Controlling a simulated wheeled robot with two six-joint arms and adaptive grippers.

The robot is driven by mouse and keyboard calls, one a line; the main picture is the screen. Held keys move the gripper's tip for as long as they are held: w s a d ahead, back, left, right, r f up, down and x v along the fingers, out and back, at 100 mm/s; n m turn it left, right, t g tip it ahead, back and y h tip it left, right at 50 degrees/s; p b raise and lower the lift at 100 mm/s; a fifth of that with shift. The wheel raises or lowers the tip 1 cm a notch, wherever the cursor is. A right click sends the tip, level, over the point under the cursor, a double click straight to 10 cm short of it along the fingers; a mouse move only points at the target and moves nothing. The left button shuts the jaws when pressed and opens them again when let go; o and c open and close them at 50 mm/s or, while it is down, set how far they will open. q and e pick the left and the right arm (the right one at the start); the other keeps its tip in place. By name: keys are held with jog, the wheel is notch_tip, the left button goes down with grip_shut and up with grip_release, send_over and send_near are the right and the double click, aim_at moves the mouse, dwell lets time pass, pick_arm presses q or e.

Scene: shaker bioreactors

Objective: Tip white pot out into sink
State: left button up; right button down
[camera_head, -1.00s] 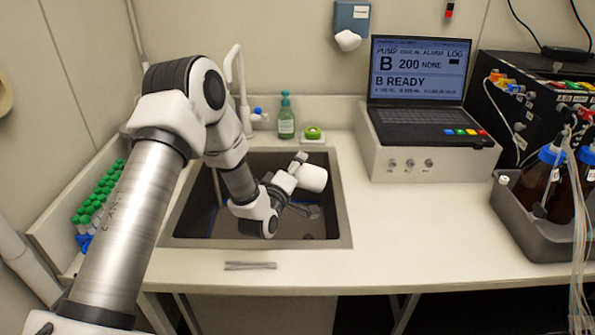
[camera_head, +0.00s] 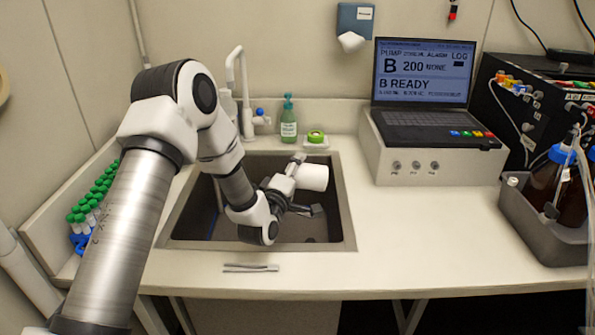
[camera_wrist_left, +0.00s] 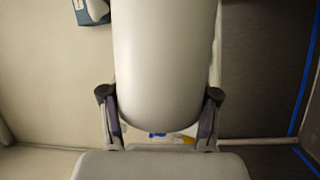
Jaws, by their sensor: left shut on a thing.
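The white pot (camera_head: 313,177) is held over the right part of the sink (camera_head: 347,225), lying on its side in the head view. My left gripper (camera_head: 300,190) is shut on it. In the left wrist view the pot (camera_wrist_left: 165,60) fills the middle, with the two fingers of my left gripper (camera_wrist_left: 160,112) pressed against its sides. The pot's opening and contents cannot be made out. The sink is a dark grey basin set into the white counter. My right gripper is not in view.
A tap (camera_head: 243,95), a soap bottle (camera_head: 288,118) and a green item on a dish (camera_head: 315,138) stand behind the sink. Green-capped tubes (camera_head: 92,205) are at the left. Tweezers (camera_head: 251,268) lie in front. A laptop (camera_head: 423,85) and brown bottles (camera_head: 545,178) are right.

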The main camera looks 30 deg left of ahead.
pick_arm(q)
jog(key=shift+s+a+f+n+b, duration=0.15)
jog(key=shift+f+n+b, duration=0.2)
jog(key=shift+n+b, duration=0.6)
jog(key=shift+r+b, duration=0.1)
jog(key=shift+b, duration=0.6)
jog(key=shift+s+a+n+t+y+b, duration=0.15)
jog(key=shift+n+t+y+b, duration=0.25)
jog(key=shift+n+b, duration=0.45)
jog(key=shift+a+n+b, duration=0.15)
jog(key=shift+n+b, duration=0.25)
jog(key=shift+b, duration=0.4)
jog(key=shift+r, duration=0.2)
